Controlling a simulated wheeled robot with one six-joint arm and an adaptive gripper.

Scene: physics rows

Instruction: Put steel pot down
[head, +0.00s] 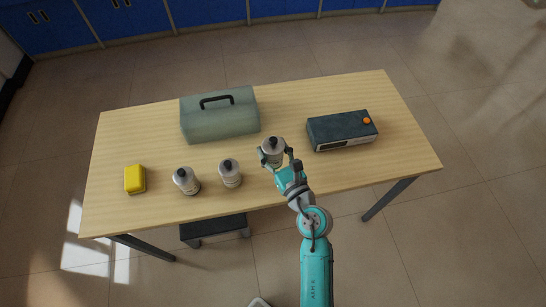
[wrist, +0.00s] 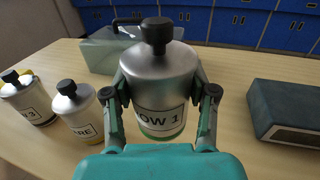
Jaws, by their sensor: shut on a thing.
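A steel pot (head: 272,149) with a black knob is held between the fingers of my gripper (head: 277,160), over or on the middle of the wooden table (head: 330,96). In the wrist view the pot (wrist: 160,80) is upright, with a label reading "OW 1" in part and a green band near its base. My gripper (wrist: 163,100) is shut on its sides. Its base is partly hidden by my gripper, so I cannot tell whether it touches the table.
Two similar pots, one (head: 230,172) nearer and one (head: 186,181) farther left, stand left of my gripper. A yellow block (head: 135,179) lies at far left. A grey-green toolbox (head: 220,117) stands behind. A dark box (head: 341,131) with an orange knob is at right.

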